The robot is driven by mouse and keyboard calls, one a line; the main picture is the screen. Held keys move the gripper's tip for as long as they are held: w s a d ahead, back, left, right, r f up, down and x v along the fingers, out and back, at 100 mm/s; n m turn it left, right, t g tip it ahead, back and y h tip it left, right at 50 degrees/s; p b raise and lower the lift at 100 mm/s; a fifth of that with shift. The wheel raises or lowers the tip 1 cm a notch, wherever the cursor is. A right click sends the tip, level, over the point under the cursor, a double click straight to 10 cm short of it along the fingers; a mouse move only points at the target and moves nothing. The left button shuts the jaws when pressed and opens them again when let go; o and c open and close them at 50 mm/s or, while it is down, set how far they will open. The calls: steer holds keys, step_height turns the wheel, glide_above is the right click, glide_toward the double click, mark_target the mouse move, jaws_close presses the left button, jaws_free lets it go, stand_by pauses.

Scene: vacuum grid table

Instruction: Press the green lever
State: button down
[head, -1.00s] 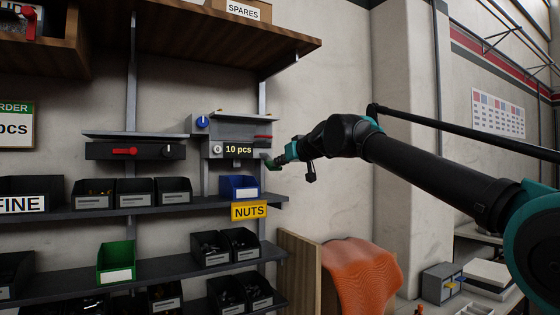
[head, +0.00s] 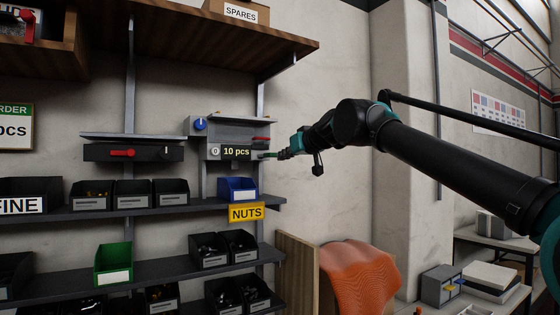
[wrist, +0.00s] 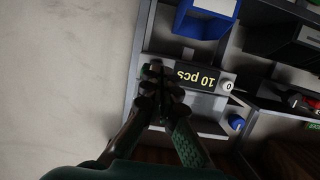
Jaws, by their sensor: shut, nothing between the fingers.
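The dispenser (head: 227,130) on the wall shelf has a lit display (head: 236,152) reading "10 pcs". Its green lever (head: 265,155) appears as a small dark green piece at the right side, below a red bar; my gripper partly hides it. My gripper (head: 279,154) is shut and empty, with its tip at or very near the lever. In the wrist view my gripper (wrist: 160,78) points at the dispenser face beside the display (wrist: 195,78). The lever is hard to tell from the dark fingers there, and I cannot tell whether they touch.
A blue bin (head: 238,189) above a yellow NUTS label (head: 247,212) stands just below the dispenser. A blue knob (head: 200,124) is on its left. A black unit with a red handle (head: 122,153) is farther left. Bare wall right of the dispenser is free.

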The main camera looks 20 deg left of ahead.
steer(key=s+d+f, duration=0.1)
steer(key=s+d, duration=0.3)
steer(key=d, duration=0.1)
steer(key=shift+s+d+f, duration=0.2)
steer(key=shift+s+f, duration=0.1)
steer(key=shift+f, duration=0.1)
stand_by(0.4)
steer(key=w+d+f+m+g+h, duration=0.1)
steer(key=d+f+h, duration=0.1)
steer(key=d+f, duration=0.75)
steer(key=d+f+m+h, duration=0.15)
steer(key=d+f, duration=0.25)
steer(key=f, duration=1)
steer(key=w+d+f+m+g+h, duration=0.1)
steer(key=d+f+h, duration=0.1)
steer(key=d+f, duration=0.65)
steer(key=s+d+f+m+g+h, duration=0.1)
steer(key=s+d+f+m+h, duration=0.1)
steer(key=s+d+f, duration=0.4)
steer(key=s+d+f+m+g+h, duration=0.1)
steer(key=s+d+f, duration=0.6)
steer(key=f, duration=0.8)
steer(key=s+d+f+m+g+h, duration=0.2)
steer(key=s+d+f, duration=0.4)
steer(key=f, duration=0.5)
steer(key=shift+s+d+m+h, duration=0.4)
steer(key=shift+s+m+h, duration=0.2)
steer(key=shift+s, duration=0.65)
steer(key=shift+a+r, duration=0.1)
